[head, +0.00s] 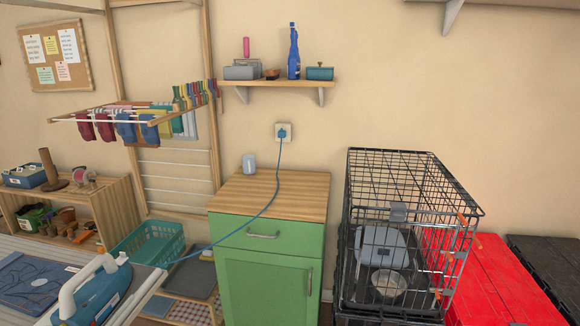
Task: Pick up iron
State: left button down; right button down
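A blue iron (106,290) with a pale handle sits at the lower left, at the end of an ironing board (145,284). Its blue cord (240,233) runs across the front of the green cabinet and up to a plug in the wall outlet (283,131). The bottom edge of the view cuts off part of the board. Neither of my grippers shows in the head view.
A black wire crate (400,175) and a red tote (490,280) stand at the right. A teal basket (150,245) sits behind the board.

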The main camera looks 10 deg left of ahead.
aim_at(95, 303)
jog(key=u, duration=1.5)
jog(key=i+j+z, duration=0.3)
jog(key=j, duration=0.3)
jog(key=i+j+z, duration=0.15)
jog(key=i+j, duration=0.1)
jog(key=j, duration=0.1)
